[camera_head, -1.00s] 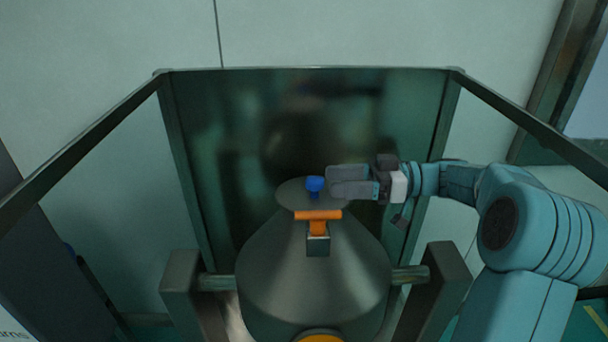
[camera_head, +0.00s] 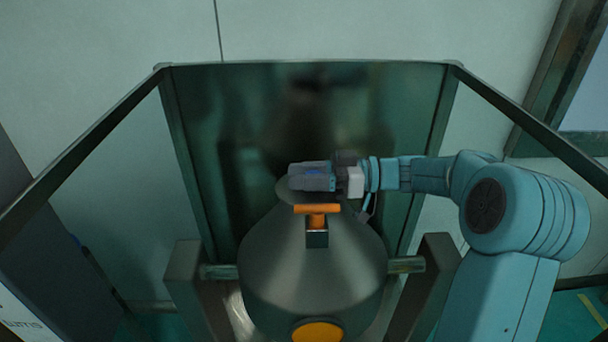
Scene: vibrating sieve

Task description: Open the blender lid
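The blender is a grey metal cone (camera_head: 275,262) with a flat round lid (camera_head: 282,192) on top. An orange T-shaped handle (camera_head: 317,209) sits at the near side of the lid. A blue knob (camera_head: 313,171) stands on the lid and is mostly hidden by my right gripper. My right gripper (camera_head: 308,178) comes in from the right and its fingers lie at the knob, just above the lid. Only a trace of blue shows at the fingers. I cannot tell whether they press on the knob. My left gripper is not in view.
A metal frame with a top rail (camera_head: 300,64) and side rails surrounds the blender. Dark posts (camera_head: 184,285) stand on both sides of the cone. An orange-yellow round cap (camera_head: 317,332) is low on the cone's front.

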